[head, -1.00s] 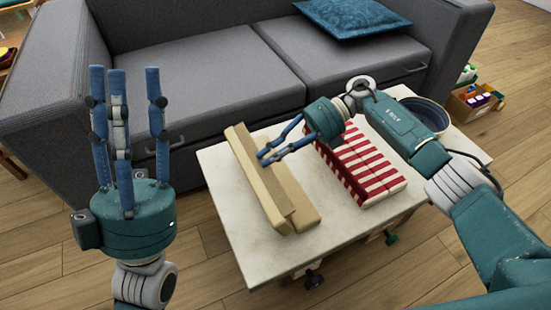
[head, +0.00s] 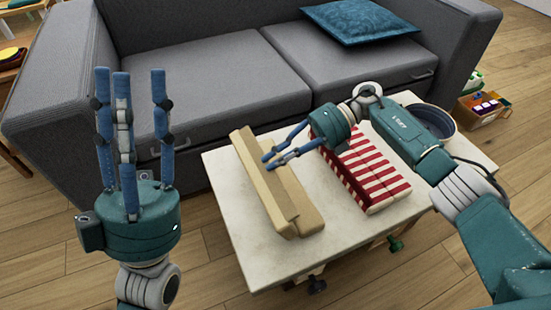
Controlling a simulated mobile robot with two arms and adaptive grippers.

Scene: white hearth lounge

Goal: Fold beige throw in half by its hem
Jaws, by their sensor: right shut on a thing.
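The beige throw (head: 287,183) lies on the left part of the low pale table (head: 235,213). It looks like a long thick strip, with a raised panel standing along its left side and a lower part to the right. My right gripper (head: 268,162) reaches in from the right and is shut on the throw's raised edge, about midway along the upper half. The fingertips partly cover that edge. My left gripper (head: 133,85) is empty and open, its fingers pointing up, to the left of the table and apart from the throw.
A red-and-white striped folded cloth (head: 370,175) lies right of the throw, under my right arm. A dark round bowl (head: 432,120) stands at the table's right end. A grey sofa (head: 215,75) with a blue cushion (head: 360,20) is behind. Bare tabletop lies left of the throw.

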